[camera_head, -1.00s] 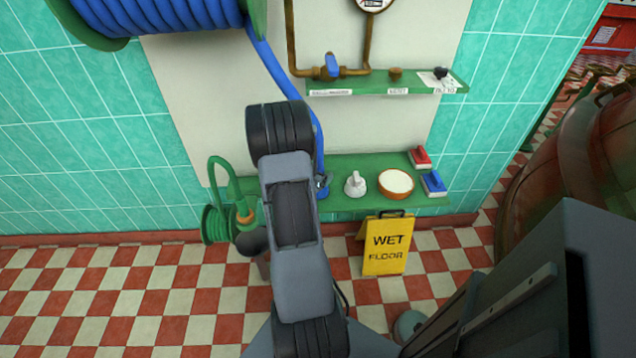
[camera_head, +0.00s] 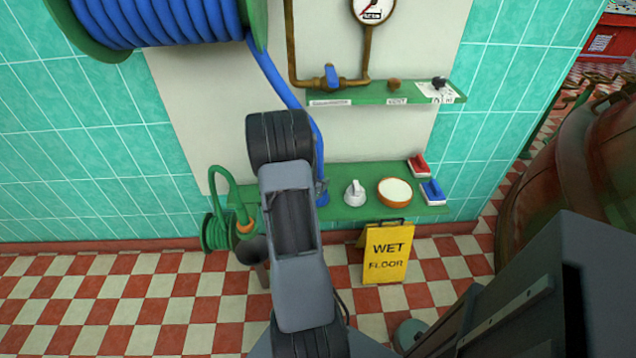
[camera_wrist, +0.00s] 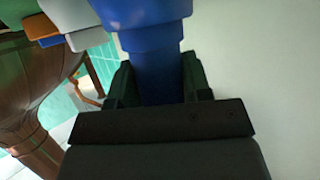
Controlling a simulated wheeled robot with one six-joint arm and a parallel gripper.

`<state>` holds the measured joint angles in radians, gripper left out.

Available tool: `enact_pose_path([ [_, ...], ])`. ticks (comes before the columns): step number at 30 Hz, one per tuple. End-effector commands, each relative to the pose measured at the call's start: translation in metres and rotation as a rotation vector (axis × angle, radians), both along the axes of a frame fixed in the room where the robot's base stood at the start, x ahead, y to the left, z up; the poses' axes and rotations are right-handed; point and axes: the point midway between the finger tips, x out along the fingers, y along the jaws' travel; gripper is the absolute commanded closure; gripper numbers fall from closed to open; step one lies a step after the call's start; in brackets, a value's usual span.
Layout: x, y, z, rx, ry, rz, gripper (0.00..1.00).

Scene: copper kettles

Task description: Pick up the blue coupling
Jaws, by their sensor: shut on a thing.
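The blue coupling (camera_head: 322,198) is at the lower end of the blue hose (camera_head: 275,75), at the green lower shelf (camera_head: 350,212). My gripper (camera_head: 321,187) is at the coupling, mostly hidden behind my arm in the head view. In the wrist view, my gripper (camera_wrist: 158,82) has its two dark fingers on either side of the blue coupling (camera_wrist: 150,38) and is shut on it. The coupling's wider part is beyond the fingers. I cannot tell whether it touches the shelf.
A white nozzle (camera_head: 354,194), an orange bowl (camera_head: 395,191), a red brush (camera_head: 419,166) and a blue brush (camera_head: 432,192) stand right of the coupling. A narrower green shelf (camera_head: 375,98) is above. A yellow sign (camera_head: 386,255) stands on the floor below. A copper kettle (camera_head: 570,165) is at right.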

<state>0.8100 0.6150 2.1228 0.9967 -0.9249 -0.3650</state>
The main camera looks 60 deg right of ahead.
Motion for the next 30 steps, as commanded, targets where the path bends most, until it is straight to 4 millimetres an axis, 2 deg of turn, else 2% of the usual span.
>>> enact_pose_path([
  [6,0.0,0.0,0.035,-0.003,-0.001,0.0,0.76],
  [14,-0.029,0.043,0.1,-0.003,0.0,0.001,0.76],
  [16,-0.04,0.06,0.1,-0.001,0.001,0.003,0.76],
  [22,-0.066,0.097,0.118,-0.003,0.001,0.003,0.76],
  [30,-0.072,0.103,0.125,0.0,0.008,-0.005,0.76],
])
